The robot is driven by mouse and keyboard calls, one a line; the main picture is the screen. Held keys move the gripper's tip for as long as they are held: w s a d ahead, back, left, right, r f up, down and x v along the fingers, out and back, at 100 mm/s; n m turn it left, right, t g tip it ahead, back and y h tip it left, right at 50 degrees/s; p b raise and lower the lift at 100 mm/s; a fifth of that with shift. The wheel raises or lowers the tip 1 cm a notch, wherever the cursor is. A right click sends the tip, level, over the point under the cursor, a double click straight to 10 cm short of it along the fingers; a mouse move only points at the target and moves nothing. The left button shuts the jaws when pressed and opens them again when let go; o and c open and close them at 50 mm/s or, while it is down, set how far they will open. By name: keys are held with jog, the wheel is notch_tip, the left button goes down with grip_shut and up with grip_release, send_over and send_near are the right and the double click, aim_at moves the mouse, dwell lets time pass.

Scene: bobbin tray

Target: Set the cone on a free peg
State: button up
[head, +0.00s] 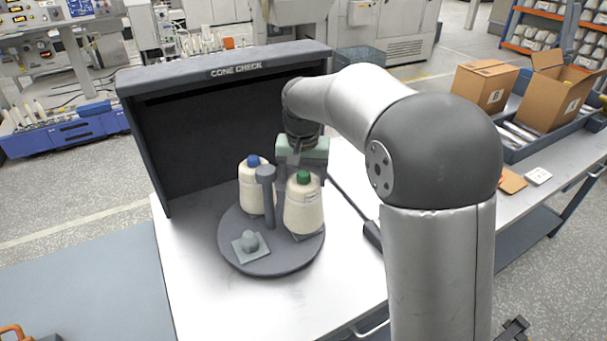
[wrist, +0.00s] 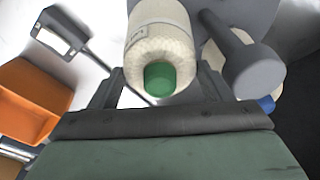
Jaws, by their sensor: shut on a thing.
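A cream cone with a green top (head: 303,208) stands upright at the right of the round grey turntable (head: 266,265). My gripper is shut on it; in the wrist view the fingers (wrist: 158,88) flank the cone (wrist: 160,32). In the head view the fingers are largely hidden by the cone. A grey plate edge shows under the cone, but I cannot tell whether it rests there or is raised. A bare rounded peg on a square plate (head: 250,241) is at the front left. A blue-topped cone (head: 256,187) stands at the back left.
A grey post (head: 266,195) rises mid-turntable, between the cones; it is also close to my gripper in the wrist view (wrist: 250,70). A dark hood labelled "CONE CHECK" (head: 225,72) stands behind. An orange bin (wrist: 28,95) shows in the wrist view. White tabletop (head: 195,285) is clear at front left.

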jog(key=shift+f+b, duration=0.4)
jog(key=shift+f, duration=0.25)
jog(key=o, duration=1.7)
jog(key=shift+c, duration=0.2)
jog(key=shift+r, duration=0.1)
jog(key=shift+r, duration=0.3)
notch_tip(320, 180, up, 16)
jog(key=s, duration=0.2)
jog(key=shift+r, duration=0.25)
jog(key=shift+d, duration=0.1)
